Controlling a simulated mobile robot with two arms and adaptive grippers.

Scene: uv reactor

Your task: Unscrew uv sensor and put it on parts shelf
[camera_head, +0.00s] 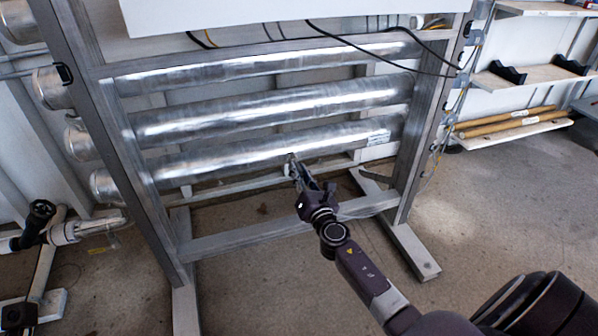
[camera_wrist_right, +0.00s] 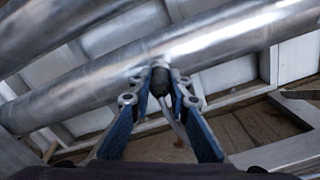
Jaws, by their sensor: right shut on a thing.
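The UV sensor (camera_wrist_right: 160,76) is a small dark, rounded piece at the lowest metal tube. My right gripper (camera_wrist_right: 161,92) is shut on it, with a blue-padded finger on each side. In the head view my right gripper (camera_head: 292,164) reaches the underside of the lowest tube (camera_head: 240,154), near its middle, and mostly hides the sensor there. I cannot tell whether the sensor is still seated in the tube. The parts shelf may be among the wall shelves at the right, where a board (camera_head: 530,76) holds dark brackets. My left gripper is not in view.
A grey metal frame (camera_head: 135,190) carries several shiny tubes, and its feet stand on the floor. Black cables (camera_head: 365,50) hang across the top. Yellowish rods (camera_head: 505,122) lie on a lower shelf at right. A pipe with a black valve (camera_head: 40,215) stands at left. The floor at right is open.

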